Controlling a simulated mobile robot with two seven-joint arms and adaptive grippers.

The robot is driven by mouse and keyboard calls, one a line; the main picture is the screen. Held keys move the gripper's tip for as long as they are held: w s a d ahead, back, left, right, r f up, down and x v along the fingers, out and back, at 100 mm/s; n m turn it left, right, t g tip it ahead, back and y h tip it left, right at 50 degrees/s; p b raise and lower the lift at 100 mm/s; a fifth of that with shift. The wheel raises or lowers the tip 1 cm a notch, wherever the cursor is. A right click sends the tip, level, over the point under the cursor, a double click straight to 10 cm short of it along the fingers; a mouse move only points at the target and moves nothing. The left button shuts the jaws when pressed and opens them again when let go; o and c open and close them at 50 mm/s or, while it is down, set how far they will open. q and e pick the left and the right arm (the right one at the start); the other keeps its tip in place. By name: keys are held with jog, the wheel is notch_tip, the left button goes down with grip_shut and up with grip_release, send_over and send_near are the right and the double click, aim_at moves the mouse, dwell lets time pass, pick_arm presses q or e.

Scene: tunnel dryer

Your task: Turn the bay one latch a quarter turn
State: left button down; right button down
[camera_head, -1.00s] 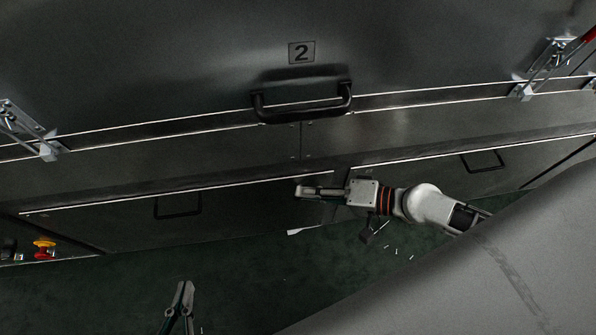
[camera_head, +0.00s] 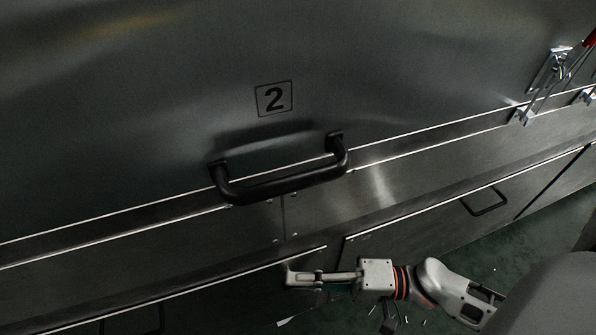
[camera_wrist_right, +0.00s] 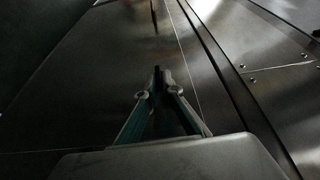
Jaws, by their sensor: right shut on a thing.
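My right gripper (camera_head: 292,275) reaches in from the right, in front of the lower steel panels below the number 2 plate. In the right wrist view its two fingers (camera_wrist_right: 157,78) come together at their tips. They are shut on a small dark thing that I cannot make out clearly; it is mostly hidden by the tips. No latch marked as bay one can be told in these views. My left gripper is not in view.
A large steel door with a number 2 plate (camera_head: 274,98) and a black bar handle (camera_head: 285,186) stands above the gripper. A metal clamp (camera_head: 540,90) sits at upper right. A lower panel has a thin handle (camera_head: 486,207). Green floor (camera_head: 525,240) is at lower right.

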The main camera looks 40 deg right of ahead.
dwell(0.5)
jog(key=c, duration=2.2)
grip_release()
jog(key=v, duration=1.2)
jog(key=shift+w, duration=0.1)
